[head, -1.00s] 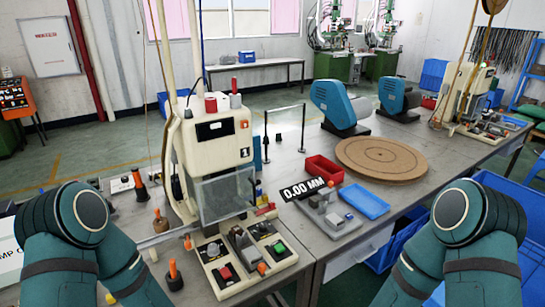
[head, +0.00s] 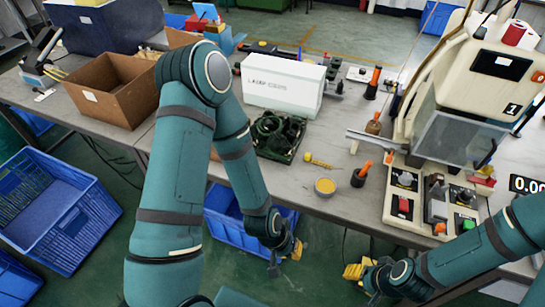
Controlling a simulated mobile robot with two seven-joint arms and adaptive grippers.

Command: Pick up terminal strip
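I cannot make out a terminal strip for certain in the head view. A small yellow piece (head: 320,161) lies on the table near its front edge, too small to identify. A dark green tray (head: 262,152) holding dark coiled items stands behind it to the left. My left gripper (head: 286,258) hangs in front of the table, low over a blue crate, apart from the tabletop things. My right gripper (head: 364,283) is also low in front of the table, at the bottom of the view. Both show yellow and dark parts, but their finger gaps are unclear.
A white box (head: 283,86) stands behind the tray. An open cardboard box (head: 112,92) is at the left. A round yellow dish (head: 325,186) and an orange-topped tool (head: 361,174) sit near the front edge. The moulding machine (head: 480,75) and button panel (head: 404,205) are right.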

